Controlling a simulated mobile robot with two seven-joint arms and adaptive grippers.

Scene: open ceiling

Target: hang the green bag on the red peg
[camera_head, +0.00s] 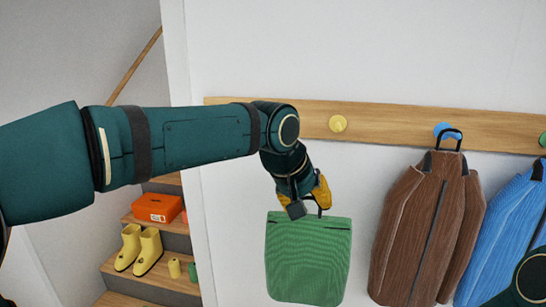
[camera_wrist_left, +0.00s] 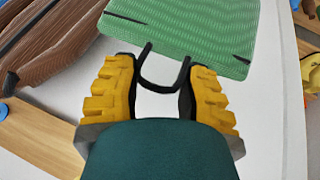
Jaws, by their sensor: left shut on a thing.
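The green bag (camera_head: 308,262) hangs upright below my left gripper (camera_head: 308,197) in the head view, in front of the white wall and below the rail. My left gripper is shut on the bag's black handle. The left wrist view shows the bag (camera_wrist_left: 185,22) beyond the yellow fingers of this gripper (camera_wrist_left: 158,75), with the handle loop running between them. No red peg shows in either view; my left arm covers part of the rail's left stretch. My right gripper is not in view.
The wooden rail (camera_head: 385,127) carries a yellow peg (camera_head: 338,123), a blue peg (camera_head: 443,131) with a brown jacket (camera_head: 420,225), and a green peg (camera_head: 543,139). A blue jacket (camera_head: 508,235) hangs far right. Yellow boots (camera_head: 140,249) and an orange box (camera_head: 157,208) stand on stairs at left.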

